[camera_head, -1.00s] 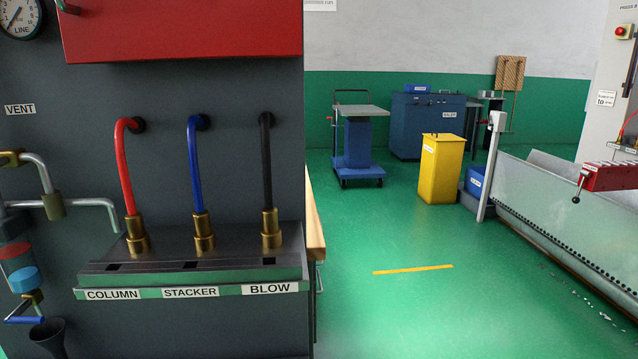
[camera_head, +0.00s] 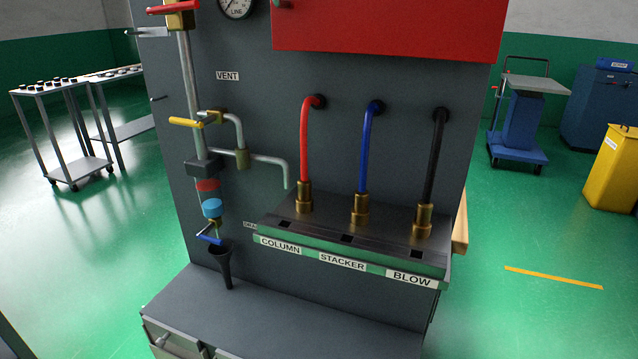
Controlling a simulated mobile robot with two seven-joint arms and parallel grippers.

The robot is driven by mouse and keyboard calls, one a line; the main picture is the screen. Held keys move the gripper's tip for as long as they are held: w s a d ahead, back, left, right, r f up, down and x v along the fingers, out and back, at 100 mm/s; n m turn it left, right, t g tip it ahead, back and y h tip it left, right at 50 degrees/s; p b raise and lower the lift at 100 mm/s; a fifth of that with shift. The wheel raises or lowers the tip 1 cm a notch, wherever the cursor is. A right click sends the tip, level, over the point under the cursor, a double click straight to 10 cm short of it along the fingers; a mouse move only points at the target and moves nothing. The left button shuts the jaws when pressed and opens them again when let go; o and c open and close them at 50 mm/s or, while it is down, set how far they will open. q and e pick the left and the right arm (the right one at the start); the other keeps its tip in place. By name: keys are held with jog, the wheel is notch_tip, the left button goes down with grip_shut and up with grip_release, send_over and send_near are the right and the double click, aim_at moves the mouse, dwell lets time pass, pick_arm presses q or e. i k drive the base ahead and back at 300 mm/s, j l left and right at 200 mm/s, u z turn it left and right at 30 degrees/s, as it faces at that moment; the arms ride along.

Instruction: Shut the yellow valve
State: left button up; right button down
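The yellow valve (camera_head: 187,122) is a small brass valve with a yellow lever, below the VENT label on the left of the dark panel. The lever lies about level, pointing left, away from the brass body. A grey pipe (camera_head: 238,130) runs from the valve to the right and bends down to a lower brass fitting. A vertical grey pipe (camera_head: 186,70) passes on the left. Neither of my grippers is in view.
A red-handled valve (camera_head: 177,10) is above and a blue-handled valve (camera_head: 210,235) is below, over a black funnel (camera_head: 222,264). Red, blue and black hoses stand in a labelled block (camera_head: 345,228). A ledge (camera_head: 270,318) juts out below.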

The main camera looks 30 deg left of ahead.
aim_at(201, 124)
jog(key=u, duration=1.55)
